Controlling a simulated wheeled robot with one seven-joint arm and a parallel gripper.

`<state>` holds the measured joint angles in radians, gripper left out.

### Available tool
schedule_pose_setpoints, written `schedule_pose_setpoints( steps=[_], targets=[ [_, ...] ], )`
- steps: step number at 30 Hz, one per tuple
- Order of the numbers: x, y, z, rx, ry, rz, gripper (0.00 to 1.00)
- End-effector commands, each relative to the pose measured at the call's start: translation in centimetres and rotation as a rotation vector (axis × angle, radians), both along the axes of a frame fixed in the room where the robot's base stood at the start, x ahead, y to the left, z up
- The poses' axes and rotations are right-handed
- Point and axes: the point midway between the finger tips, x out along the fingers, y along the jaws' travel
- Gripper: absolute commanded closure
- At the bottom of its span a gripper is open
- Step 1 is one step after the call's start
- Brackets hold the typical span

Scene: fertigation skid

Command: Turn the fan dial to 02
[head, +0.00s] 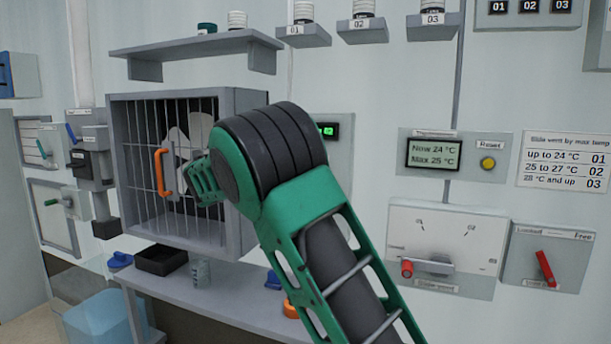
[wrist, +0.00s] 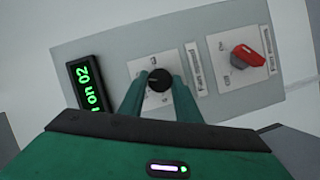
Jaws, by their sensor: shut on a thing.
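The fan dial (wrist: 159,80) is a small black round knob on a white plate, in the middle of the wrist view. My gripper (wrist: 158,88) has its two green fingers on either side of the knob and is shut on it. Left of the dial a black display (wrist: 90,88) shows green text, tilted in this view, ending in "on 02". In the head view a green-lit display (head: 328,130) peeks out behind my arm, which hides the dial and my fingertips there.
A red rotary switch (wrist: 248,56) sits just right of the dial on the same panel. In the head view, a caged fan (head: 185,165) with an orange handle (head: 162,172) is left of my arm. A red lever (head: 545,268) and a thermometer display (head: 433,154) are to the right.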

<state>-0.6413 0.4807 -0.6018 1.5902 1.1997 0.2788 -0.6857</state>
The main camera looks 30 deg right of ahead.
Motion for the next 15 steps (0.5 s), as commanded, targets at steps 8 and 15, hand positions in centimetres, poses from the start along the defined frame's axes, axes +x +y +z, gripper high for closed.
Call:
schedule_pose_setpoints(
  steps=[8, 15],
  targets=[
    [0.06, 0.21, -0.48, 0.066, -0.064, 0.002, 0.92],
    [0.05, 0.22, -0.57, 0.080, -0.079, 0.002, 0.92]
  ],
)
